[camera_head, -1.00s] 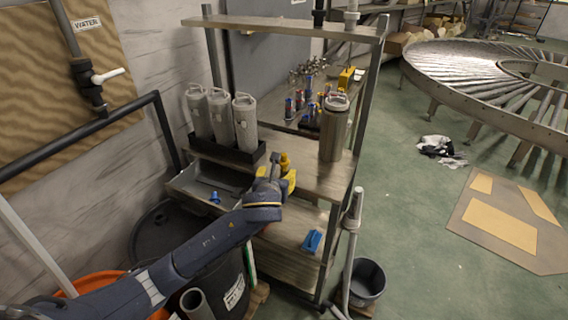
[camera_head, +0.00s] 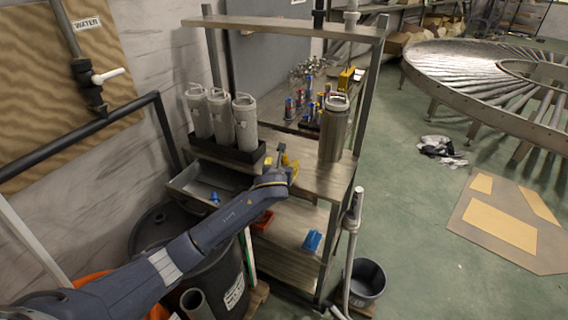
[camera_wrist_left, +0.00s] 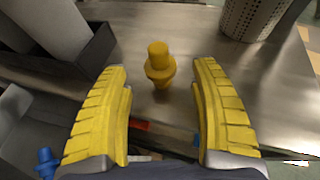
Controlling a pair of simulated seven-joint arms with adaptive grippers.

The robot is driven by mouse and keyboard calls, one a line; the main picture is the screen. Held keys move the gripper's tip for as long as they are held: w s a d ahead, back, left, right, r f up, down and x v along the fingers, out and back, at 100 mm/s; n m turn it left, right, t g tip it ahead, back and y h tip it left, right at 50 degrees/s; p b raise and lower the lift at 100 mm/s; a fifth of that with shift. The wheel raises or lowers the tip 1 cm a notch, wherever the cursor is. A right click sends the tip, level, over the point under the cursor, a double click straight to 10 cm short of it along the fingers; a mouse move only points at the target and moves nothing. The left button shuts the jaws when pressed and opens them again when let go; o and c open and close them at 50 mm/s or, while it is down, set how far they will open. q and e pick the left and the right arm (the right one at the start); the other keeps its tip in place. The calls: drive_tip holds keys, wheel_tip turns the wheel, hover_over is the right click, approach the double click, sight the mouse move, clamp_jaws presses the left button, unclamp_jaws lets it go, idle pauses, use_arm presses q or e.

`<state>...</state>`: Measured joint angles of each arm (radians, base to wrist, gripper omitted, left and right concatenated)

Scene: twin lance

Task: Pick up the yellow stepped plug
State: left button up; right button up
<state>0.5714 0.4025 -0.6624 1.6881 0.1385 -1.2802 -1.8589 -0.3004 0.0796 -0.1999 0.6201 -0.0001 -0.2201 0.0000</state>
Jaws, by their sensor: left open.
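The yellow stepped plug (camera_wrist_left: 160,66) stands upright on the metal shelf top in the left wrist view, ahead of and between my fingers and not touched by them. In the head view it is mostly hidden behind my gripper. My left gripper (camera_wrist_left: 161,118) has two yellow ribbed fingers, open and empty, at the shelf's front edge. In the head view the left gripper (camera_head: 288,166) reaches the shelf between the canisters. My right gripper is in neither view.
Several grey canisters (camera_head: 221,118) stand in a dark tray left of the plug. A perforated metal canister (camera_head: 334,128) stands to the right. A grey bin holding a blue plug (camera_head: 214,197) sits at the shelf's left front. A blue item (camera_head: 312,241) lies on the lower shelf.

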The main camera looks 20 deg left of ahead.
sight(284, 162)
use_arm(q)
drive_tip(key=shift+x, duration=2.1)
drive_tip(key=shift+r, duration=0.1)
drive_tip(key=c, duration=1.3)
